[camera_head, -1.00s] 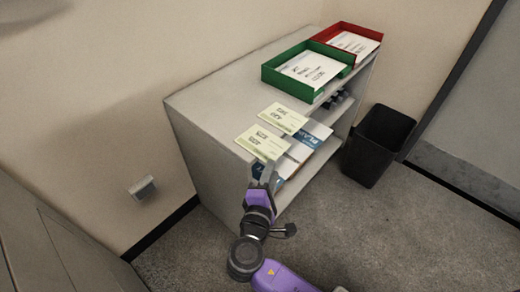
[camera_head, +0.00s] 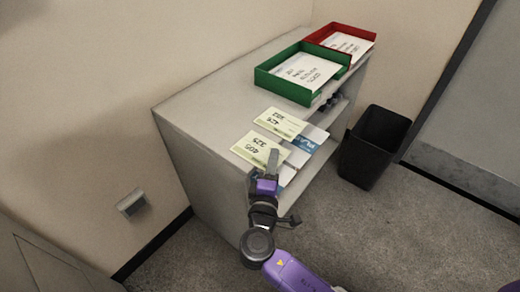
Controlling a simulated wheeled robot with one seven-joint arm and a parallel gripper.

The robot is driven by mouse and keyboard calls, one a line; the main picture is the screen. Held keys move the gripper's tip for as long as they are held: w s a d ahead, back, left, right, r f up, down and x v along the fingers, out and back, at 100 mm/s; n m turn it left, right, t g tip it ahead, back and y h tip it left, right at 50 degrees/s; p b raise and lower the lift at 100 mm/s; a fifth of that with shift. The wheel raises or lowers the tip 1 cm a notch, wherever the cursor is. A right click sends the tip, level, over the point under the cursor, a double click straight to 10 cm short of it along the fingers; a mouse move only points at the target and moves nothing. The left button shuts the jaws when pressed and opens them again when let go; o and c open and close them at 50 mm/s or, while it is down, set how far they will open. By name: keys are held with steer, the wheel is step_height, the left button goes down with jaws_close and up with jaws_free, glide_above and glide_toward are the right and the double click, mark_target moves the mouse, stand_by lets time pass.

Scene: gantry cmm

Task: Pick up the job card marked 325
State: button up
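The job card that appears to read 325 (camera_head: 256,146), with a second number beside it, is pale yellow-green and lies flat at the front edge of the grey cabinet's top. A second similar card (camera_head: 281,123) lies just behind it; its print is upside down and hard to read. My gripper (camera_head: 263,170) is at the cabinet's front edge, at the near side of the 325 card. Its two grey fingers look apart, with nothing seen between them. One finger overlaps the card's near right corner in the picture; I cannot tell whether it touches.
A green tray (camera_head: 265,84) and a red tray (camera_head: 313,39), both holding papers, stand farther back on the cabinet (camera_head: 196,108). Papers and dark items lie on the shelves below. A black bin (camera_head: 371,148) stands right of the cabinet. The cabinet top's left part is clear.

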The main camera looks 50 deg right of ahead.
steer(key=shift+w+d, duration=0.1)
jaws_close()
stand_by(0.3)
